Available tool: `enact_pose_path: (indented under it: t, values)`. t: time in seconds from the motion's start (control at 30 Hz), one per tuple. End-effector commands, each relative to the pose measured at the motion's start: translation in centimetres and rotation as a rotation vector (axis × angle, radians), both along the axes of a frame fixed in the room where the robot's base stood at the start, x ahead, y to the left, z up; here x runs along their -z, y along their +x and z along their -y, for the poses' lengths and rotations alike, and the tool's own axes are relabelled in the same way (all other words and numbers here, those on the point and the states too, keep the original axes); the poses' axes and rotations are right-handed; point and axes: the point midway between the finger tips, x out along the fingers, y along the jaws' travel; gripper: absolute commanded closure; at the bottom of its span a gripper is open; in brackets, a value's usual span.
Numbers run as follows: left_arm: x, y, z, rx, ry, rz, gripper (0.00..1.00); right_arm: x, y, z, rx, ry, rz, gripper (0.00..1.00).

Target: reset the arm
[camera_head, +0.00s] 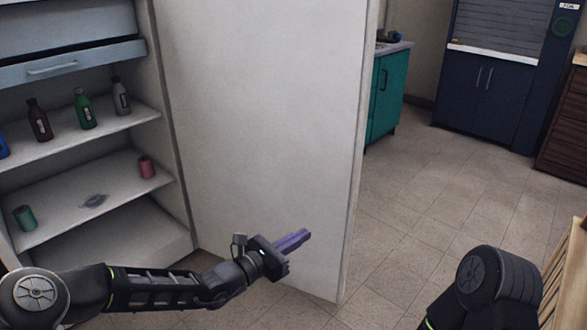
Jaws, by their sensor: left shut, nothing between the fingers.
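My left arm (160,288) reaches in from the lower left, low across the picture. My left gripper (306,234) is shut and empty, with its purple fingers together and pointing to the right. It is in front of the lower part of an open white door (265,130); whether it touches the door I cannot tell. My right arm (490,285) shows only as a dark rounded link at the lower right. My right gripper is out of the frame.
An open cabinet at the left has shelves (110,185) with several bottles (84,108) and cans (147,167). A teal cabinet (388,95) and a dark blue cabinet (487,95) stand behind. A wooden edge (568,270) is at the lower right. Tiled floor (440,200) is clear between them.

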Motion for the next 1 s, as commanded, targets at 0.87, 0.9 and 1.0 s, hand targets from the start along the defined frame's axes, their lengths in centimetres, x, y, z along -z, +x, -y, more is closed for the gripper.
enact_pose_path:
  t: [0.87, 0.9, 1.0]
  values:
    - [31.6, -29.1, -8.6, 1.031, 1.43, 0.554, 1.0, 0.0, 0.0, 0.0, 0.0, 0.0, 0.001, 0.64]
    - [31.9, -30.0, -9.1, 1.069, 1.459, 0.613, 1.0, 0.0, 0.0, 0.0, 0.0, 0.0, 0.001, 0.64]
    - [32.4, -32.3, -9.9, 1.162, 1.505, 0.757, 1.0, 0.0, 0.0, 0.0, 0.0, 0.0, 0.001, 0.64]
